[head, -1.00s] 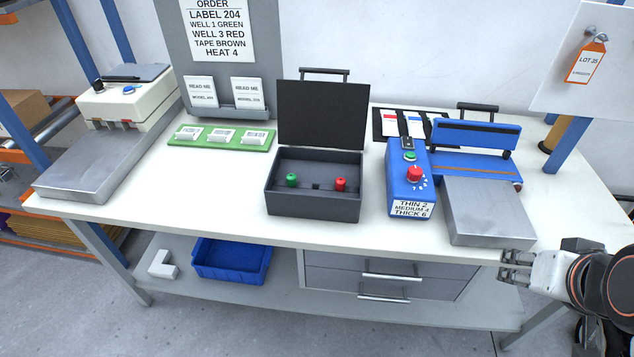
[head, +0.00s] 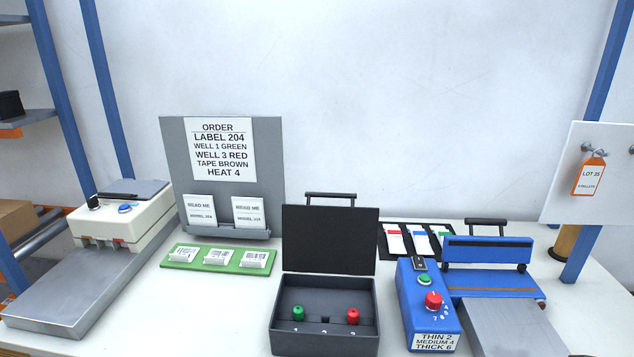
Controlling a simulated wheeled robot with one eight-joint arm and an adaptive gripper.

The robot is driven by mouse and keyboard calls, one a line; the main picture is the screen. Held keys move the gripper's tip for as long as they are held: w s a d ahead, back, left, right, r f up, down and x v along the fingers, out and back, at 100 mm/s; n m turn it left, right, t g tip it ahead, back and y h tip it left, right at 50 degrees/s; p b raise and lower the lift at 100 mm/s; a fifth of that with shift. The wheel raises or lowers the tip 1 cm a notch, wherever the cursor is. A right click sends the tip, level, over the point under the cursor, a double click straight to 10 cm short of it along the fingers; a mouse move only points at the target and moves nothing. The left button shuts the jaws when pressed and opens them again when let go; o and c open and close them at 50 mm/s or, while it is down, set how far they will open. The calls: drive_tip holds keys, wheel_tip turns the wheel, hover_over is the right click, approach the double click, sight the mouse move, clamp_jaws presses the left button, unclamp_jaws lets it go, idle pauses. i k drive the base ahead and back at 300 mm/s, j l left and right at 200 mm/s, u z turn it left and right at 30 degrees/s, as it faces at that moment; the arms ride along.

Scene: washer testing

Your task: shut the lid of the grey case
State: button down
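The grey case (head: 325,343) stands on the white workbench in the lower middle of the head view. Its dark lid (head: 330,240) is open, standing upright at the back, with a handle (head: 331,197) above its top edge. Inside the case are a green knobbed piece (head: 298,313) at the left and a red one (head: 352,316) at the right, with an empty dark well between them. My gripper is outside the head view now.
A blue control box (head: 428,305) and a blue sealer (head: 488,265) with a metal plate (head: 510,328) stand right of the case. A green rack (head: 218,259) and grey order board (head: 266,165) stand left. A white machine (head: 122,215) is further left.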

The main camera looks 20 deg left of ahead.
sight(316, 239)
drive_tip(key=i+j, duration=0.15)
drive_tip(key=j, duration=0.2)
drive_tip(key=i+j, duration=0.1)
drive_tip(key=j, duration=0.25)
drive_tip(key=i+j, duration=0.15)
drive_tip(key=j, duration=0.15)
drive_tip(key=i+j, duration=0.15)
drive_tip(key=j, duration=0.2)
drive_tip(key=z, duration=0.05)
